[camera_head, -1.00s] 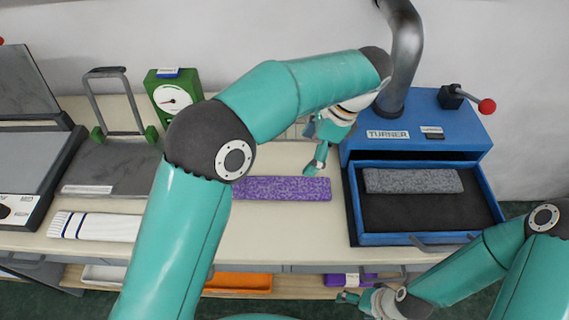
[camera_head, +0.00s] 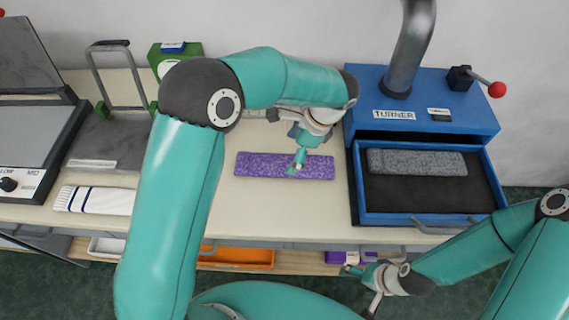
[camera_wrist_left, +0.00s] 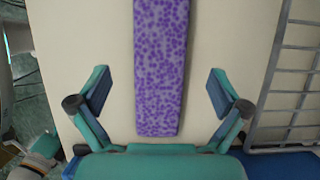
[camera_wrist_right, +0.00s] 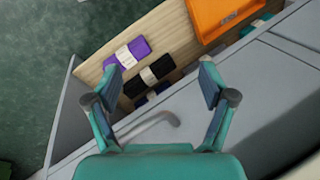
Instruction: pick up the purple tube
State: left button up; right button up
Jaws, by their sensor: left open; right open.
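The purple speckled tube (camera_head: 255,166) lies flat on the cream bench top, left of the blue turner. My left gripper (camera_head: 298,165) is over the tube's right half in the head view, open and empty. In the left wrist view the tube (camera_wrist_left: 160,70) runs lengthwise between the two spread fingers of my left gripper (camera_wrist_left: 158,95), with gaps on both sides. Height above the tube is hard to tell. My right gripper (camera_head: 358,272) is open and empty, low at the bench front. It also shows open in the right wrist view (camera_wrist_right: 158,85).
The blue turner (camera_head: 430,105) has an open drawer holding a grey tube (camera_head: 415,162). A white striped tube (camera_head: 98,200) lies at the left. A wire rack (camera_wrist_left: 290,85) is beside the purple tube. An orange bin (camera_head: 237,256) and purple pack (camera_head: 345,258) sit on the shelf below.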

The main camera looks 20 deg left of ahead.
aim_at(285, 163)
pick_arm(q)
jog(key=x, duration=0.2)
jog(key=p+x, duration=0.1)
jog(key=x, duration=0.2)
jog(key=shift+w+d+f, duration=0.1)
jog(key=shift+d, duration=0.15)
jog(key=c, duration=0.9)
jog(key=shift+c, duration=0.2)
jog(key=shift+r, duration=0.2)
